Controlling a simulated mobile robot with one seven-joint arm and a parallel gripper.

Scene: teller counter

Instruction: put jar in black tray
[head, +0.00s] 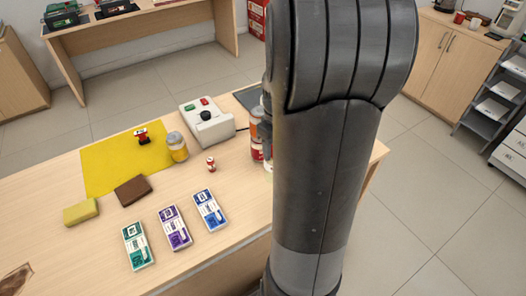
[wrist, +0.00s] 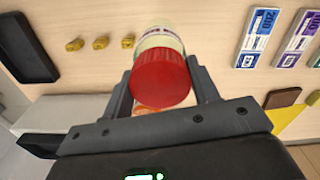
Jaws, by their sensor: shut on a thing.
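A jar (wrist: 158,75) with a red lid and a pale labelled body sits between the fingers of my gripper (wrist: 160,88) in the wrist view. The fingers are shut on its sides, with the lid facing the wrist camera. I cannot tell whether its base touches the counter. A black tray (wrist: 25,48) lies on the counter at the upper left of the wrist view, apart from the jar and partly cut off by the frame. In the head view my arm hides the gripper's tips and most of that side of the counter.
Three small yellow pieces (wrist: 101,43) lie between tray and jar. A can-like container (head: 257,148) stands beside my arm. A white control box (head: 206,123), a yellow-filled jar (head: 177,148), a tiny red-topped bottle (head: 211,164) and several packs (head: 174,228) occupy the counter's left.

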